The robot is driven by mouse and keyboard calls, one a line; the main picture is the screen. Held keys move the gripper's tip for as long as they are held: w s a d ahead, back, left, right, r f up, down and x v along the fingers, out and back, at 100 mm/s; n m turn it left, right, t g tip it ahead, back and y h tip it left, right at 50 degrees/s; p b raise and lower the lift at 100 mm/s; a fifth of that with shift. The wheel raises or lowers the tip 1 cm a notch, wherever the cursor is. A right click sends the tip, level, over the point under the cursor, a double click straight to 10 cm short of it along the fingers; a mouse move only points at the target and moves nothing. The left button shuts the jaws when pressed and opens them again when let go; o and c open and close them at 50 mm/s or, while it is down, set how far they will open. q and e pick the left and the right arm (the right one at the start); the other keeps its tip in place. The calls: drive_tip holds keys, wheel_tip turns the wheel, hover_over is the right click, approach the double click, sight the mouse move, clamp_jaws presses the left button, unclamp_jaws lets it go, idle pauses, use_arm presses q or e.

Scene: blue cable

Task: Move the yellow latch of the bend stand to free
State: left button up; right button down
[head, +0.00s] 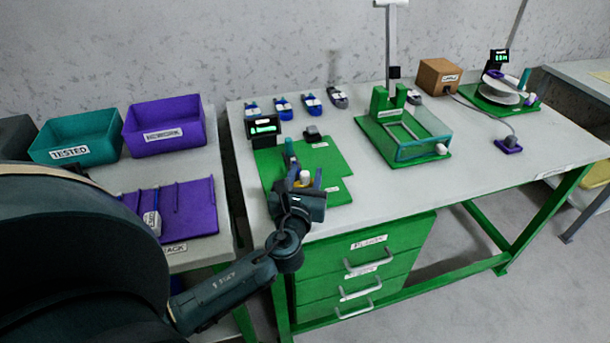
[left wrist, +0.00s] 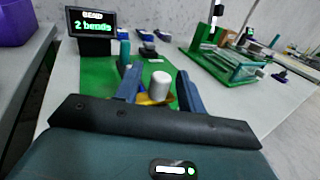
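The bend stand (head: 330,160) is a green plate at the left of the grey table, with a small display reading "2 bends" in the left wrist view (left wrist: 92,22). Its yellow latch (left wrist: 146,101) shows only in part, low between my fingers. A white knob (left wrist: 160,84) stands upright at the latch; it also shows in the head view (head: 304,176). My left gripper (head: 306,180) is open over the stand's front. Its two blue fingers stand on either side of the white knob, with gaps visible in the left wrist view. My right gripper is not in view.
A teal upright peg (left wrist: 124,53) and a dark block (head: 312,134) stand on the stand behind the knob. Several cable connectors (head: 282,104) lie at the back. A second green fixture (head: 420,145) stands to the right. Purple (head: 165,136) and teal bins are at the left.

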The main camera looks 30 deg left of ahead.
use_arm(q)
drive_tip(key=shift+c, duration=0.2)
clamp_jaws()
idle(0.4)
